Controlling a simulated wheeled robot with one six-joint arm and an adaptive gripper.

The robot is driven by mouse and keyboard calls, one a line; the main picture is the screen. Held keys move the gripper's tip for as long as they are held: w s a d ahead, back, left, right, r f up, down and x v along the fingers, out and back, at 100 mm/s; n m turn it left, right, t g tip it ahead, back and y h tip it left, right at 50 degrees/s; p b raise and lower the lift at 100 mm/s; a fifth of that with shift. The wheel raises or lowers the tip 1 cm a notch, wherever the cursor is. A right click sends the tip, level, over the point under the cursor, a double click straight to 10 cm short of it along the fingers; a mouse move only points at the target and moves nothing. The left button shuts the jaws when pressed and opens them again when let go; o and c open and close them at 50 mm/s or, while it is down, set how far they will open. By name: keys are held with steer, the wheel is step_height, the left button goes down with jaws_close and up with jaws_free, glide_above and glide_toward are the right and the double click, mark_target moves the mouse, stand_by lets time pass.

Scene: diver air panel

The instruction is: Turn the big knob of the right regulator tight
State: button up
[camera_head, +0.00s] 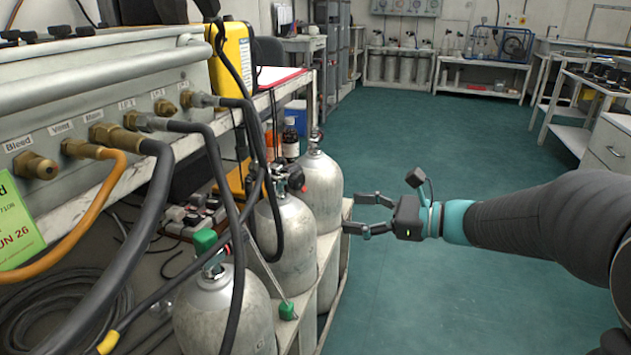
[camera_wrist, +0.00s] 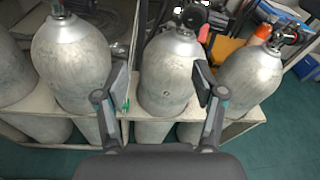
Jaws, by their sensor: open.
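My gripper (camera_head: 352,214) is open and empty, pointing left at the row of grey cylinders from the aisle side. In the wrist view its fingers (camera_wrist: 161,82) spread in front of the middle cylinder (camera_wrist: 166,88), and I cannot tell whether they touch it. The air panel (camera_head: 100,85) is at the upper left in the head view, with brass fittings and hoses along its lower edge. Dark valve parts top the cylinders, including a dark knob (camera_head: 296,177) in the head view. I cannot make out a regulator marked as the right one, nor its big knob.
A near cylinder (camera_head: 225,315) has a green-capped valve (camera_head: 205,241). Black hoses hang from the panel across the cylinders. The cylinders stand in a pale rack (camera_wrist: 238,128). A yellow case (camera_head: 232,60) is beside the panel. Green floor (camera_head: 440,130) is open behind my gripper.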

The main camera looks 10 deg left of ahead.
mark_target(301, 182)
steer(key=w+a+m, duration=0.1)
steer(key=w+a, duration=0.1)
steer(key=a, duration=0.2)
steer(key=w+a+m+t+y, duration=0.1)
steer(key=w+a, duration=0.2)
steer(key=a, duration=0.2)
steer(key=w+a, duration=0.2)
steer(key=a, duration=0.2)
steer(key=shift+w+a+r+m+t, duration=0.2)
steer(key=shift+w+a+m+t, duration=0.1)
steer(key=shift+w+m, duration=0.1)
steer(key=shift+c, duration=0.2)
